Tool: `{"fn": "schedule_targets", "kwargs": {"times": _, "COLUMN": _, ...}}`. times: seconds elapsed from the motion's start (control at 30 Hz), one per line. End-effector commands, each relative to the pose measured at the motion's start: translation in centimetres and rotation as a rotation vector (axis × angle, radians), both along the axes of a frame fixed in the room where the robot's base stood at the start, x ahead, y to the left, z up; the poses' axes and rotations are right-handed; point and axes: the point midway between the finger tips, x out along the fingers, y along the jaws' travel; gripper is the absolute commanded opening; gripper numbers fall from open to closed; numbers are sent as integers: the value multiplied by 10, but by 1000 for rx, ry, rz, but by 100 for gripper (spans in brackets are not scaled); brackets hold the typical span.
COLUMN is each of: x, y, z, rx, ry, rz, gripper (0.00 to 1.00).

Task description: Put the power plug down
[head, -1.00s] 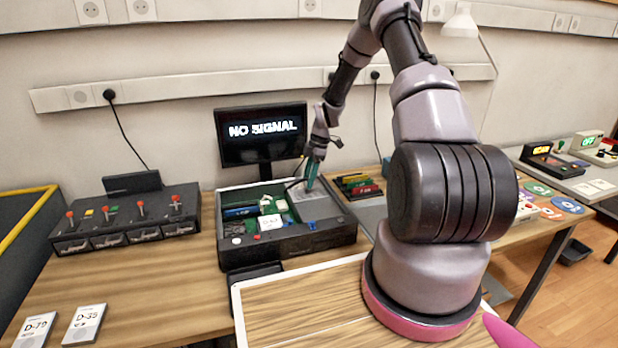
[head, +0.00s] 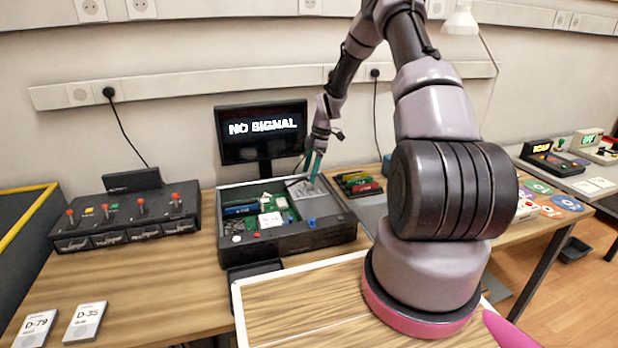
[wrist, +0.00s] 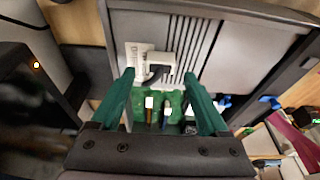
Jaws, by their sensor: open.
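What looks like the power plug, a white block (wrist: 155,56) with a dark cable end, lies against a grey slotted panel in the wrist view. It sits just beyond and between the fingertips, with no finger visibly touching it. My gripper (wrist: 158,74) has two teal fingers spread apart, with nothing held between them. In the head view my gripper (head: 315,166) is over the back right part of the open black case (head: 305,238). The plug is too small to make out clearly there.
Green boards and small parts fill the case's left half. A monitor (head: 262,134) reading NO SIGNAL stands behind it. A lever box (head: 125,219) is to the left, and coloured modules (head: 358,184) are to the right. Wooden table at front left is mostly clear.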

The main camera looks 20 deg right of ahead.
Motion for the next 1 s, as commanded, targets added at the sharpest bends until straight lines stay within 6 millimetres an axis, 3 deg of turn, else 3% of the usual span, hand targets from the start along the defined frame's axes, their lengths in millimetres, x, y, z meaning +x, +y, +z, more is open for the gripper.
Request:
{"fn": "schedule_targets", "kwargs": {"times": 0.3, "x": 1, "y": -21, "z": 69, "rx": -2, "ry": -2, "rz": -3, "gripper": 78}}
{"fn": "schedule_targets", "kwargs": {"times": 0.67, "x": -3, "y": -26, "z": 114, "rx": -14, "ry": -2, "rz": -33, "gripper": 78}}
{"fn": "schedule_targets", "kwargs": {"times": 0.77, "x": -13, "y": -21, "z": 145, "rx": -43, "ry": -5, "rz": -119, "gripper": 78}}
{"fn": "schedule_targets", "kwargs": {"times": 0.83, "x": -24, "y": -15, "z": 176, "rx": -67, "ry": -13, "rz": -215, "gripper": 78}}
{"fn": "schedule_targets", "kwargs": {"times": 1.0, "x": -67, "y": 1, "z": 252, "rx": -101, "ry": -40, "rz": -509, "gripper": 78}}
